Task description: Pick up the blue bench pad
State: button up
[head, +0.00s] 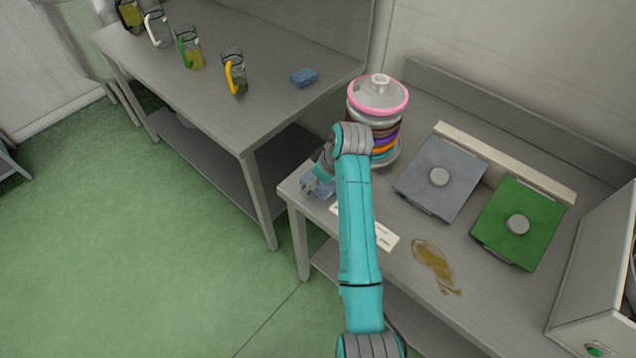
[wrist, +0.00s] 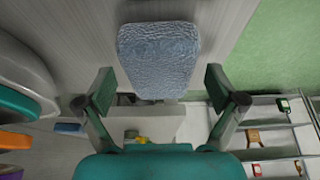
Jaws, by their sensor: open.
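A pale blue, wrinkled pad (wrist: 158,60) with rounded corners lies on the grey bench, ahead of my gripper in the wrist view. In the head view, a small part of it (head: 316,189) shows at the bench's left corner, mostly hidden by my gripper. My gripper (wrist: 158,85) is open, with one finger on each side of the pad's near end and gaps to both. I cannot tell how high the fingers are above the bench. In the head view my gripper (head: 320,178) is partly hidden by my arm.
A pink-rimmed stack of coloured rings (head: 378,110) stands close right of my gripper. A grey board (head: 440,200), a green board (head: 535,218) and a brown spill (head: 432,258) are farther right. A blue sponge-like block (head: 303,77) and several jugs (head: 234,72) stand on the other table.

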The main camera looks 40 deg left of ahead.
jog(key=shift+f, duration=0.25)
dwell(0.4)
jog(key=c, duration=1)
